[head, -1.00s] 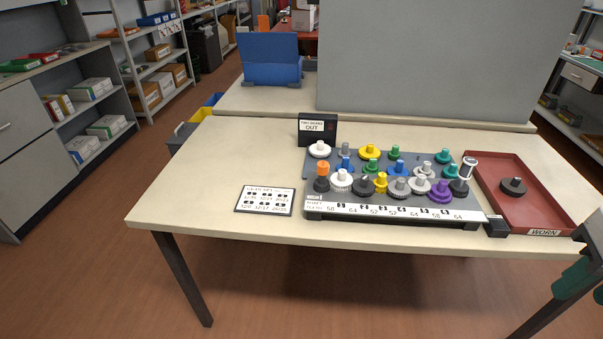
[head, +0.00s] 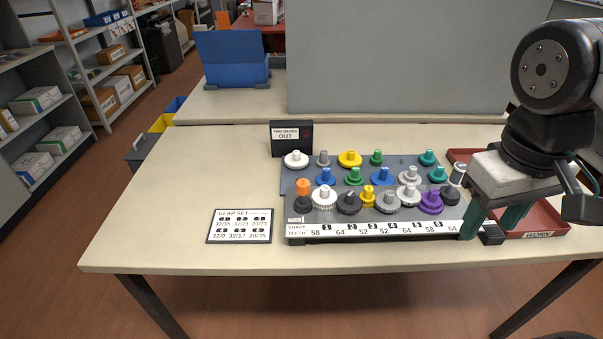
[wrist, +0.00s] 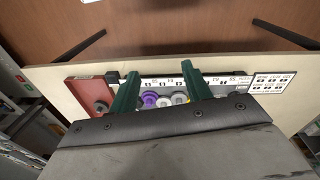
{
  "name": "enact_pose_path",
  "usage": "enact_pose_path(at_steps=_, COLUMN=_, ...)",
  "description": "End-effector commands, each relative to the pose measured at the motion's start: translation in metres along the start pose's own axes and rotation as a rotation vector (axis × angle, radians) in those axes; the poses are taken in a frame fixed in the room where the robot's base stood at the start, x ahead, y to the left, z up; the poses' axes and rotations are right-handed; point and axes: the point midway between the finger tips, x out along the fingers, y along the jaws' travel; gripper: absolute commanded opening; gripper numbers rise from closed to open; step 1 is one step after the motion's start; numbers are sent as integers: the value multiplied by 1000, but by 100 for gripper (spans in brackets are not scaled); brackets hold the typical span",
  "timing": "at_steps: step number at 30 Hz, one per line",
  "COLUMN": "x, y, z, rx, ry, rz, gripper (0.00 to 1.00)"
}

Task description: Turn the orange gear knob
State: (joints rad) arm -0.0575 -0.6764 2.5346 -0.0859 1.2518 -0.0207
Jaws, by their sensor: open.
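The orange knob (head: 302,187) stands on top of a dark gear at the left front of the gear board (head: 292,230). It is upright, with nothing touching it that I can see. My gripper (head: 491,228) has two green fingers, set apart, near the right end of the board and in front of the red tray. In the wrist view my gripper (wrist: 158,85) is open with nothing held. A purple gear (wrist: 149,100) and pale gears show between and behind its fingers. I cannot make out the orange knob in the wrist view.
Several coloured gears, such as the yellow gear (head: 350,158), crowd the board beside the knob. A black sign box (head: 291,138) stands behind, and a gear set card (head: 240,226) lies to the left. A red tray (head: 548,228) is at right. The table's left side is clear.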

Motion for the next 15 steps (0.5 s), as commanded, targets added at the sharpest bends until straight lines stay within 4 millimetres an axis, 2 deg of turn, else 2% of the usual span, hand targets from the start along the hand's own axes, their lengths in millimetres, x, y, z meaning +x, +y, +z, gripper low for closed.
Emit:
enact_pose_path(at_steps=8, x=21, y=-1, z=-57, rx=-472, ry=-295, rz=317, gripper=49)
enact_pose_path(at_steps=11, x=29, y=-10, z=-85, rx=-655, ry=-387, rz=456, gripper=49)
enact_pose_path(at_steps=15, x=42, y=-35, z=-128, rx=-908, ry=-499, rz=666, gripper=49)
